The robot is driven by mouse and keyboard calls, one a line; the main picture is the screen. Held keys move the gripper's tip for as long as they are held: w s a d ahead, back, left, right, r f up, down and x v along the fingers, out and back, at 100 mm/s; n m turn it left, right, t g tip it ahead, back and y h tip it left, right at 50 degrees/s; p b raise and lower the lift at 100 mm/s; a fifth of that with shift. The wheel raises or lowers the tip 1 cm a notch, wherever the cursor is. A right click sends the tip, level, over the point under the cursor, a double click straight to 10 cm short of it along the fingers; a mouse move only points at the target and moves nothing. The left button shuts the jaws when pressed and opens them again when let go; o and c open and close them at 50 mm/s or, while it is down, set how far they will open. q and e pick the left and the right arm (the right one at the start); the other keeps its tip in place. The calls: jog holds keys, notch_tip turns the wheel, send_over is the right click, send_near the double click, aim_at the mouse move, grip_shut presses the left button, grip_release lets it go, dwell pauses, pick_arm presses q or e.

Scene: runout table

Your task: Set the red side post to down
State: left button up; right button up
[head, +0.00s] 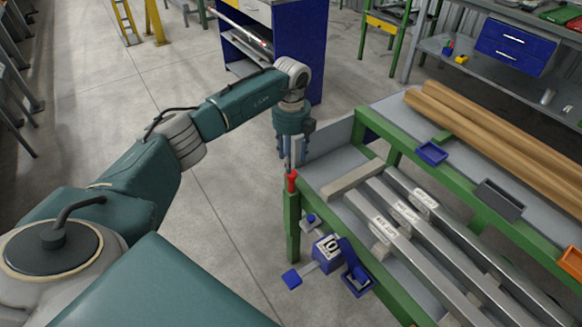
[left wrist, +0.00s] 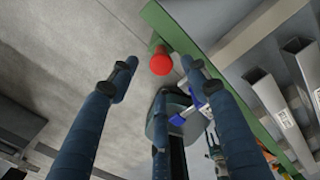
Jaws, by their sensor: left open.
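The red side post (head: 292,183) stands upright at the left corner of the green runout table (head: 331,207), its red top rising above the frame. My left gripper (head: 291,164) points down right above it, with its fingers apart. In the left wrist view the round red top of the post (left wrist: 161,62) shows between the spread tips of my left gripper (left wrist: 160,72). The fingers look clear of the post, and I cannot tell how large the gap is. My right gripper is not in view.
Labelled metal bars (head: 405,212) lie along the table. A blue device with a dial (head: 328,246) and a blue lever hangs at its front edge. Brown tubes (head: 490,125), a blue bin (head: 431,153) and a grey bin (head: 499,200) are behind. Floor to the left is clear.

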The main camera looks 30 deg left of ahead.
pick_arm(q)
notch_tip(320, 180, up, 6)
jog(key=shift+r, duration=0.2)
dwell(0.5)
